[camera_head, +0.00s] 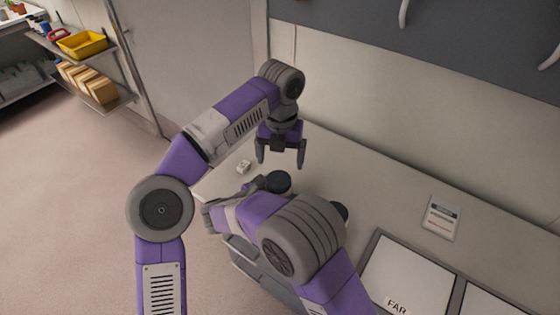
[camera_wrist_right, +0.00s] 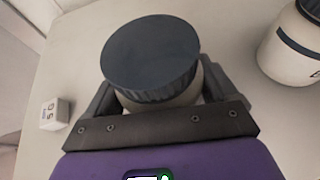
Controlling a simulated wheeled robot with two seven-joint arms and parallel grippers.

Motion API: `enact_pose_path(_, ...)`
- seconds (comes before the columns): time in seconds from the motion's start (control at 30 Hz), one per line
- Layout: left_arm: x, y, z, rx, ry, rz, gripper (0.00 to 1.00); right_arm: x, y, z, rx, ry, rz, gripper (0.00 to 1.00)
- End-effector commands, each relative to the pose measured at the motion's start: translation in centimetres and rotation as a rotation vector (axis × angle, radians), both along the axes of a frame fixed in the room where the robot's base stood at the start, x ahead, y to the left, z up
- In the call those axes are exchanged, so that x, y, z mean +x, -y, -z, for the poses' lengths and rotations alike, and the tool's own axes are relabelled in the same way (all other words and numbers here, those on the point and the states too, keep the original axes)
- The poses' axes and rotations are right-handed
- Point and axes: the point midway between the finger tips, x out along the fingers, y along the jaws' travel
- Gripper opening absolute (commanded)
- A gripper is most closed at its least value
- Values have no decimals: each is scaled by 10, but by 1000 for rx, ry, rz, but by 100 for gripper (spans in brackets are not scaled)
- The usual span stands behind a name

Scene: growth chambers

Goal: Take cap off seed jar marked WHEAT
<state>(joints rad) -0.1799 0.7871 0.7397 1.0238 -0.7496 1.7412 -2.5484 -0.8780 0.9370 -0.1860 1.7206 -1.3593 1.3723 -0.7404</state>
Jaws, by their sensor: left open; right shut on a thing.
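A cream jar (camera_wrist_right: 150,104) with a dark, ribbed cap (camera_wrist_right: 150,55) stands on the counter; in the head view its dark cap (camera_head: 278,182) shows. My right gripper (camera_wrist_right: 158,94) is shut around the jar's body, below the cap. No label shows on this jar, so I cannot tell whether it is the WHEAT one. A second jar (camera_wrist_right: 292,48) stands to the right, its label cut off; in the head view my right arm hides most of it. My left gripper (camera_head: 281,154) is open and empty, pointing down above and behind the held jar's cap.
A small white block (camera_head: 243,167) with markings lies left of the held jar. A label card (camera_head: 441,218) lies on the counter at right, near a framed panel marked FAR (camera_head: 412,272). The wall stands behind the counter. A shelf with a yellow bin (camera_head: 82,43) is far left.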

Motion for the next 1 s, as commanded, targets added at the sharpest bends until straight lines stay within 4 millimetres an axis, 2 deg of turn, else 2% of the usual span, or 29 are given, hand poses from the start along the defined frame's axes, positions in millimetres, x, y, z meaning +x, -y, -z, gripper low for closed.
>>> enact_pose_path(0.13,1,-2,-3,-2,-1,41,92,0,-1,0,2,-1,-2,1)
enact_pose_path(0.23,1,-3,4,-1,-2,47,92,0,-1,0,2,-1,-2,1)
enact_pose_path(0.5,0,-3,44,0,-3,47,92,0,-1,0,1,0,-2,1)
enact_pose_path(0.7,0,-2,67,-2,-3,46,92,0,-1,0,1,0,-2,1)
enact_pose_path(1.0,1,-2,74,-3,0,45,92,0,-1,0,2,1,-1,1)
